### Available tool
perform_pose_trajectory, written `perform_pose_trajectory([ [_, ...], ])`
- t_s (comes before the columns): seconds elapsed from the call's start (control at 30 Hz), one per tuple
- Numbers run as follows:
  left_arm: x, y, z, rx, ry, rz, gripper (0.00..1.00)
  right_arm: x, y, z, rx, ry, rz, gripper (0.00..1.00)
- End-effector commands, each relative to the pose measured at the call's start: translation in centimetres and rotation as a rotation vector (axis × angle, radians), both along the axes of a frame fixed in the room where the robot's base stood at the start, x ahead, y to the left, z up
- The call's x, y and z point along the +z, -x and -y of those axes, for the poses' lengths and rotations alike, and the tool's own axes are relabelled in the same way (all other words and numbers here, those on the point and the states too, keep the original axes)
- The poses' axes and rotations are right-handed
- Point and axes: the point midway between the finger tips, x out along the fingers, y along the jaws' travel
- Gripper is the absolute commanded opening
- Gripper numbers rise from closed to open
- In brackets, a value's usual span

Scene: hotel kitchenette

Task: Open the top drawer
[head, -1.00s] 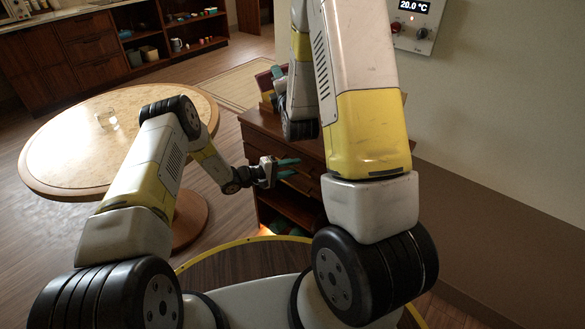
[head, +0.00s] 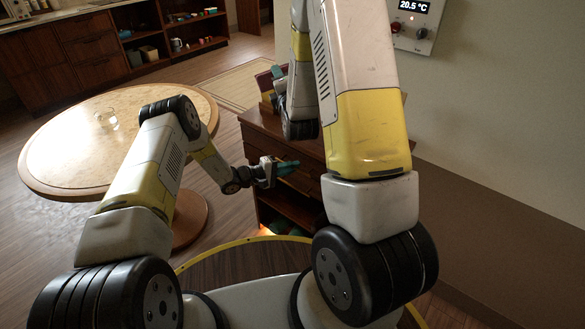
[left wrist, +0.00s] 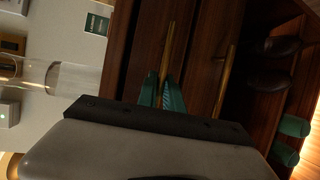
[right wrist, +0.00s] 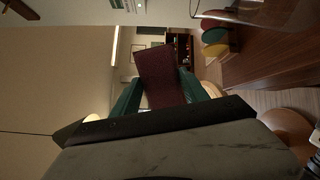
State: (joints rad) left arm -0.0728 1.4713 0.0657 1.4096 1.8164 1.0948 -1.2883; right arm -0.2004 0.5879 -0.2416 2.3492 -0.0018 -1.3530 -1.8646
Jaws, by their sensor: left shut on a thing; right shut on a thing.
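The dark wood drawer cabinet (head: 262,127) stands by the wall, partly hidden behind my right arm. In the left wrist view its front is turned sideways, showing two brass handles. The upper drawer's handle (left wrist: 170,45) lies between the teal fingers of my left gripper (left wrist: 165,90), which is shut on it. The lower drawer's handle (left wrist: 224,75) is free. The top drawer (left wrist: 150,50) looks closed. My left gripper (head: 286,169) is at the cabinet front in the head view. My right gripper (right wrist: 160,92) is shut on a dark red, flat, book-like thing (right wrist: 160,70).
Below the drawers is an open shelf with dark shoe-like things (left wrist: 275,78) and green things (left wrist: 290,125). A round table (head: 60,150) with a clear glass (head: 106,118) stands at left. A thermostat panel (head: 413,22) is on the wall. Colored discs (right wrist: 214,38) stand near the right gripper.

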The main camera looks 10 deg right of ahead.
Motion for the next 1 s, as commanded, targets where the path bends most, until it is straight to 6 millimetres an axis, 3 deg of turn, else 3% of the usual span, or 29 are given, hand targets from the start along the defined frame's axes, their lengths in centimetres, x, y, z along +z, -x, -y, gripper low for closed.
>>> perform_pose_trajectory([
  [1.0,-0.05,0.3,-0.67,0.003,-0.002,-0.001,0.0,0.01,0.0,0.0,0.0,0.0,0.0,0.2],
])
